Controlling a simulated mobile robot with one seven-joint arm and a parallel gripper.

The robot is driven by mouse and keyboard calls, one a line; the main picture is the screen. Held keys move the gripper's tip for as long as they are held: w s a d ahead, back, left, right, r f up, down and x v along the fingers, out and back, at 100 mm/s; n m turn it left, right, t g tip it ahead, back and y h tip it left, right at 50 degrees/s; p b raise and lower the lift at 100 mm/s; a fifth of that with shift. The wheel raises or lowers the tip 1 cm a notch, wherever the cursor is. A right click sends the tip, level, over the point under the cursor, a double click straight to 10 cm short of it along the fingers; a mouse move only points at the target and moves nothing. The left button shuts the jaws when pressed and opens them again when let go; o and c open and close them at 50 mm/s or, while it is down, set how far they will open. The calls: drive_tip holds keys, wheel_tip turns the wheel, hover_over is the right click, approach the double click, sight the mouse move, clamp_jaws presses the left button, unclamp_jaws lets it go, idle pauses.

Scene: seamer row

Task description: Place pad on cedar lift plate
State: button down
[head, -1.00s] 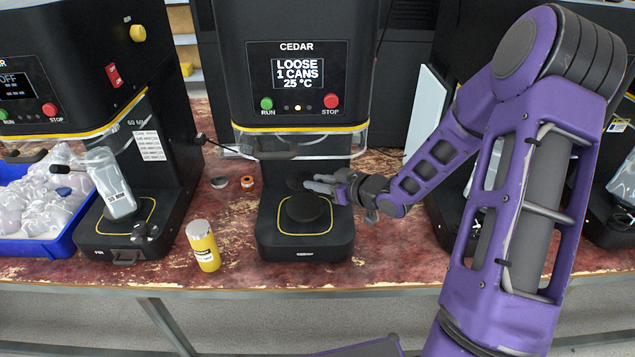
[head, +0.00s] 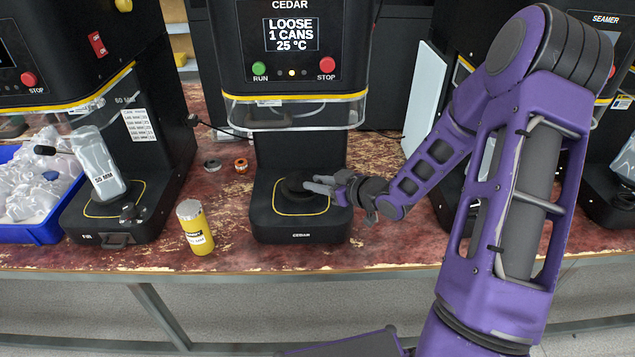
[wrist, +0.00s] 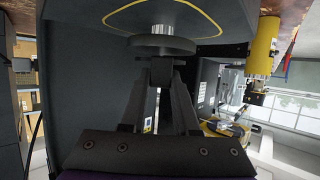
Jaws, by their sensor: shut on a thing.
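The pad (head: 292,186) is a dark round piece at the tips of my gripper (head: 312,184), which is shut on it and reaches in from the right. The cedar lift plate (head: 303,207) is a black disc within a yellow outline on the CEDAR machine's base; the pad is over it in the head view. Whether they touch I cannot tell. In the wrist view, my gripper (wrist: 160,72) ends at a dark disc with a short metal stem, close to the yellow-outlined base; which of the two pieces this is, I cannot tell.
The CEDAR machine's clear guard (head: 296,112) hangs above my gripper. A yellow can (head: 195,228) stands left of the base. Black (head: 212,165) and orange (head: 241,165) rings lie behind it. A blue bin (head: 42,232) is at far left.

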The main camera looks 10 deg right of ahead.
drive_tip(key=shift+f+b, duration=0.5)
drive_tip(key=shift+f, duration=0.1)
drive_tip(key=c, duration=0.6)
unclamp_jaws()
